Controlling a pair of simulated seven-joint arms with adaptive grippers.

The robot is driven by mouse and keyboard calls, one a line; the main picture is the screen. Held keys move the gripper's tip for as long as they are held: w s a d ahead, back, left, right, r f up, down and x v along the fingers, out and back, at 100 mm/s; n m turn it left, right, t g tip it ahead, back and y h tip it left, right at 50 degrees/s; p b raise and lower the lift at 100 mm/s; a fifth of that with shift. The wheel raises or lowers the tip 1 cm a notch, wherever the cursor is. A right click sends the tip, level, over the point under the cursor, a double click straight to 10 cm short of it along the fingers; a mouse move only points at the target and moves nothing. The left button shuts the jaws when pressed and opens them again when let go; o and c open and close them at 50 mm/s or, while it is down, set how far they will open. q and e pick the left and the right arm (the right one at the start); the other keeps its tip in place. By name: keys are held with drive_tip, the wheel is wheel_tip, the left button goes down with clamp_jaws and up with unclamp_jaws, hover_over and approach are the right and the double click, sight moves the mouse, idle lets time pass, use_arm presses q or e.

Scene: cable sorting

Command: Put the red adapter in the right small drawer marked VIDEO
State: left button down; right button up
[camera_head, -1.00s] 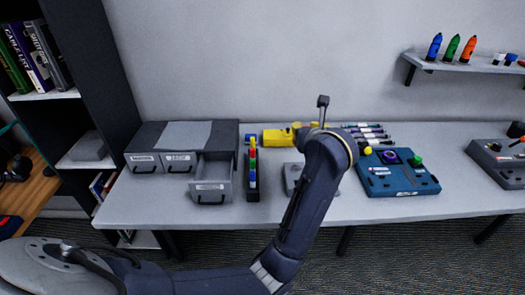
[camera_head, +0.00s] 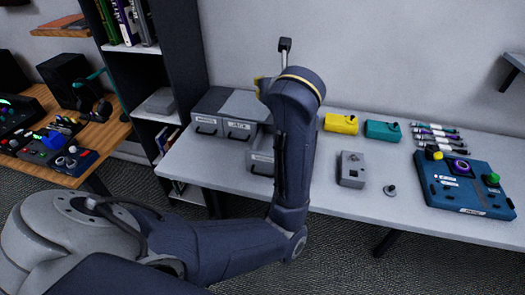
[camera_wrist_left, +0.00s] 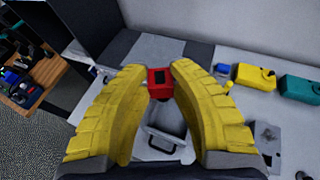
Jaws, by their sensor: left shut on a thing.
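The red adapter (camera_wrist_left: 160,84) is held between the yellow fingertips of my left gripper (camera_wrist_left: 160,72) in the left wrist view. In that view an open drawer (camera_wrist_left: 172,116) with a dark handle lies below the adapter, and the adapter is apart from it. In the head view my left gripper (camera_head: 259,83) is mostly hidden behind its own arm, with only a bit of yellow finger showing. The grey drawer unit (camera_head: 210,103) stands behind and left of the arm. Its right drawer (camera_head: 261,158) is pulled out and partly covered by the arm. Its label is unreadable here. My right gripper is not in view.
A yellow box (camera_head: 341,124), a teal box (camera_head: 382,131), a grey box (camera_head: 351,168) and a small grey knob (camera_head: 390,190) are on the table. A blue panel (camera_head: 465,183) sits at the right. A dark bookshelf (camera_head: 176,50) stands left of the table.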

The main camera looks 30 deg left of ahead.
use_arm(q)
drive_tip(key=shift+s+a+f, duration=0.15)
drive_tip(key=shift+s+a, duration=0.15)
drive_tip(key=shift+s, duration=0.05)
wheel_tip(320, 180, down, 20)
drive_tip(key=shift+d, duration=0.15)
idle(0.4)
drive_tip(key=shift+f, duration=0.65)
drive_tip(key=c, duration=1.2)
unclamp_jaws()
